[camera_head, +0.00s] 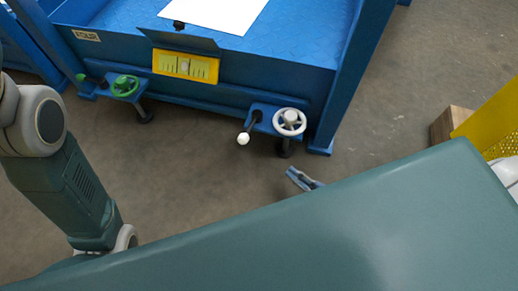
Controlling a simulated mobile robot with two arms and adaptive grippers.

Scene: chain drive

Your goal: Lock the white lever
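The white lever (243,139) is a dark rod with a white knob on its end. It sticks out toward me from a blue bracket (262,120) at the lower front of a blue bench. A white handwheel (290,122) sits on the same bracket, just right of the lever. My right gripper (303,180) shows only in part, below and right of the white knob and apart from it. The large teal part of my body hides the rest, and its opening cannot be made out. My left arm (85,190) comes down at the left; its gripper is not in view.
A green handwheel (124,86) and a green lever (82,77) sit on another bracket to the left. A yellow panel (185,66) is on the bench front, with a white sheet (213,14) above. A wooden block (448,124) and a yellow structure (492,118) stand at right.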

